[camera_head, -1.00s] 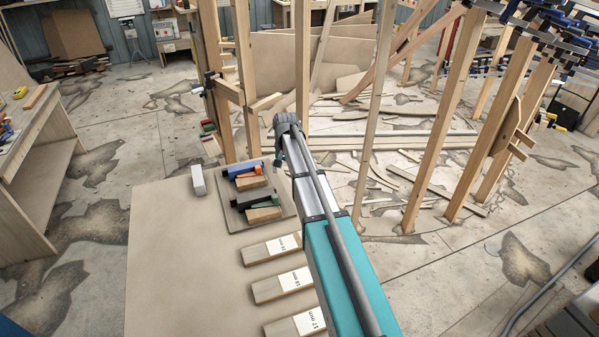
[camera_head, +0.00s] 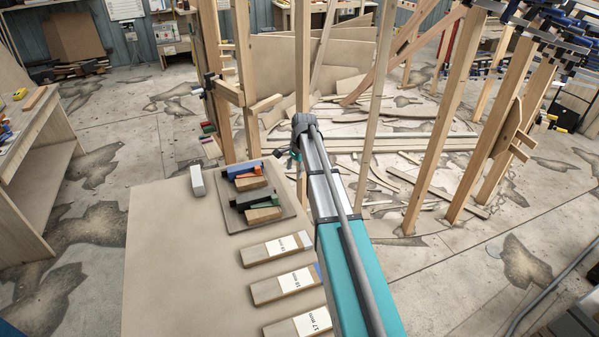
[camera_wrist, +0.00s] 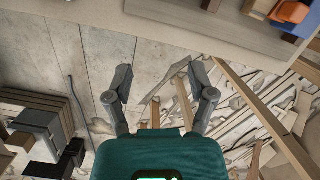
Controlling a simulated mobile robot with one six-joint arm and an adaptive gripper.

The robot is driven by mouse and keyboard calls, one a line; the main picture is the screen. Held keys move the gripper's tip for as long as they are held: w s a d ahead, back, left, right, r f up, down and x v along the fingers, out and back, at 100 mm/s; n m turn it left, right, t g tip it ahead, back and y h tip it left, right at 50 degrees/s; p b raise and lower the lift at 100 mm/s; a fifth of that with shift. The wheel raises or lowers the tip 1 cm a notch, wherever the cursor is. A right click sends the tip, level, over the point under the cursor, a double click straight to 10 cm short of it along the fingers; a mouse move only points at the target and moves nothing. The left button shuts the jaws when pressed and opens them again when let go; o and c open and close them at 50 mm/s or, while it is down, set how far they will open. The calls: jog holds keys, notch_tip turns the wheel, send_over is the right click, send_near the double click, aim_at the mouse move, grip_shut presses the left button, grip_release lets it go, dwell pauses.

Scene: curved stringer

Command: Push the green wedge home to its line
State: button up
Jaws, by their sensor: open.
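The green wedge (camera_head: 265,203) lies on a grey board (camera_head: 232,222) near the far right corner of the tabletop. It sits beside a black block (camera_head: 239,201) and a wood block (camera_head: 263,215). My gripper (camera_head: 279,153) is beyond the board at the table's far right edge, apart from the wedge. In the wrist view my gripper (camera_wrist: 158,72) is open, with nothing between its fingers. I cannot make out the wedge's line.
An orange piece (camera_head: 247,173) and a blue piece (camera_head: 236,166) lie farther back on the board. A pale block (camera_head: 198,181) stands left of it. Several labelled wood blocks (camera_head: 285,287) lie nearer. Upright timbers (camera_head: 303,70) stand close behind my gripper.

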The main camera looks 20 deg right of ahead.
jog(key=shift+d+f+m+y+b, duration=0.15)
jog(key=shift+d+m, duration=0.3)
jog(key=shift+m, duration=0.5)
jog(key=shift+d+f+m+y+b, duration=0.15)
jog(key=shift+d+m, duration=0.3)
jog(key=shift+m, duration=0.5)
jog(key=shift+d+y, duration=0.25)
jog(key=shift+y, duration=0.05)
jog(key=c, duration=0.6)
jog(key=shift+d+y+b, duration=0.25)
jog(key=shift+y+b, duration=0.1)
jog(key=shift+y, duration=0.05)
grip_shut()
